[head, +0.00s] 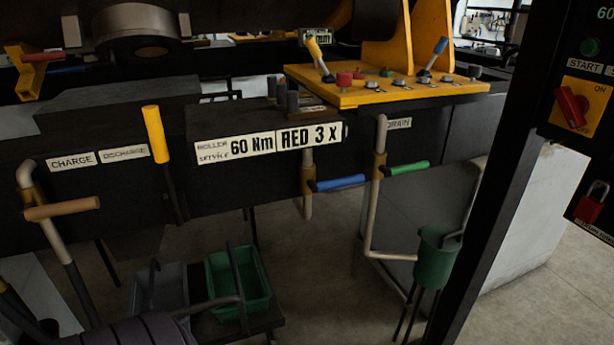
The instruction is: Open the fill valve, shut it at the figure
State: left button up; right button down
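No label reading "fill" is legible, so I cannot tell which valve is the fill valve. A tan handle (62,208) lies across a pipe at the left, near the CHARGE label (72,162). A blue handle (340,183) sticks out to the right from a short pipe in the middle. A green handle (409,168) sits on the pipe below the DRAIN label (398,124). A yellow-gripped lever (156,134) stands upright near the DISCHARGE label (123,153). Green digits "60" (606,13) show at the top right, cut by the frame edge. Neither gripper is identifiable.
A yellow control panel (365,92) with levers and knobs stands above. A dark post (490,190) and a switch box (583,107) with a red knob close off the right. A green bin (240,283) and a green funnel (436,257) stand below. Floor between them is clear.

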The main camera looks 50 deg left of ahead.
aim_at(316, 187)
jog(key=u, duration=1.35)
